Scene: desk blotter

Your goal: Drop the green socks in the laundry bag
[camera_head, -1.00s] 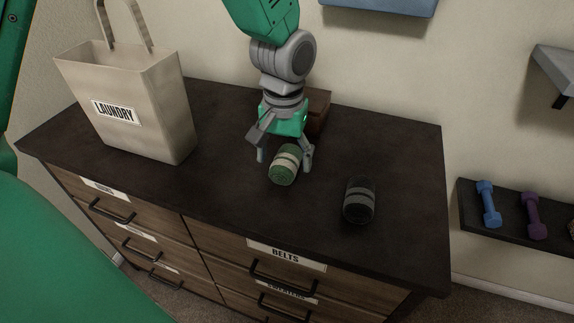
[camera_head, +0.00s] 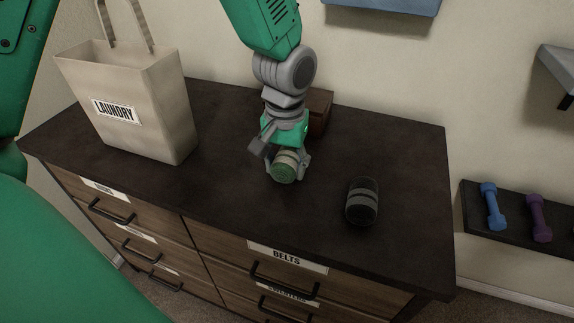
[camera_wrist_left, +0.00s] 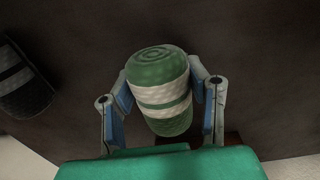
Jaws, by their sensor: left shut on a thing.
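The green socks (camera_head: 284,170), a rolled bundle with pale bands, are on the dark dresser top in the middle of the head view. My left gripper (camera_head: 285,163) is shut on them. In the left wrist view the green socks (camera_wrist_left: 158,88) sit between the two fingers of the left gripper (camera_wrist_left: 160,95), one finger touching each side. The laundry bag (camera_head: 130,100) is a beige bag with handles and a LAUNDRY label. It stands upright at the left of the dresser, apart from the gripper. The inside of the bag is hidden. My right gripper is not in view.
Dark grey rolled socks (camera_head: 361,202) lie to the right of the gripper and also show in the left wrist view (camera_wrist_left: 22,80). A brown wooden box (camera_head: 319,112) stands behind the gripper. The dresser top (camera_head: 225,195) is clear between the bag and the gripper.

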